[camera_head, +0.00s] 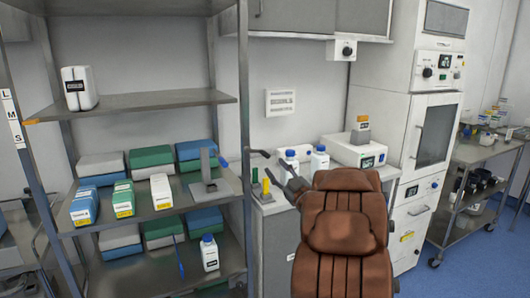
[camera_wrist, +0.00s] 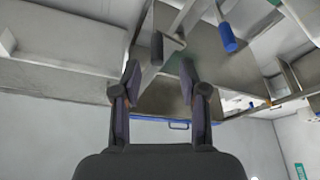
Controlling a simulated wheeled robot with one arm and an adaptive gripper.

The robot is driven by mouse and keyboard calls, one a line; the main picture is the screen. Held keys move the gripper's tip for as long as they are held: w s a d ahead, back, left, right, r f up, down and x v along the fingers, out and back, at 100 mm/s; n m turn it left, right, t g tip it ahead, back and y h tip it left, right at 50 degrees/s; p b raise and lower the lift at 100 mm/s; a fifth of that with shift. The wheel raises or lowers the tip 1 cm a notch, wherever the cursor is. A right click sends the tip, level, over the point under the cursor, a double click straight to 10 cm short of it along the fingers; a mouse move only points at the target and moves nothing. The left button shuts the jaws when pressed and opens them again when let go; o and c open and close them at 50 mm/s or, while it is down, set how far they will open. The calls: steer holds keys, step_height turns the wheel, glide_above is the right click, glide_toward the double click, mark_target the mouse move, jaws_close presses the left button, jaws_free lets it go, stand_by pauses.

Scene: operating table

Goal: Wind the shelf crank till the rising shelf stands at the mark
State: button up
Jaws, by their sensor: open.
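The upper shelf (camera_head: 150,101) of the rack carries a white canister. An orange tab (camera_head: 31,122) is at its front left corner, beside a white strip (camera_head: 11,119) lettered L, M, S on the left post. The tab looks level with a place between M and S. A grey upright with a blue grip, seemingly the crank (camera_head: 206,172), stands at the right end of the middle shelf. A blue grip (camera_wrist: 228,38) shows in the wrist view, above and right of my fingers. My gripper (camera_head: 261,162) is open and empty, right of the crank and apart from it; both fingers show in the wrist view (camera_wrist: 160,76).
Boxes crowd the middle shelf (camera_head: 150,208). A white bottle (camera_head: 209,253) stands on the lower shelf. The rack's right front post (camera_head: 244,130) is between crank and gripper in the head view. Bottles stand on the counter (camera_head: 270,203) behind my gripper.

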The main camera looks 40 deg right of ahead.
mark_target(265, 152)
steer(key=x, duration=0.2)
steer(key=p+x, duration=0.1)
steer(key=x, duration=0.4)
steer(key=shift+w+r+p, duration=0.15)
steer(key=shift+r+p, duration=0.15)
steer(key=shift+r, duration=0.1)
jaws_close()
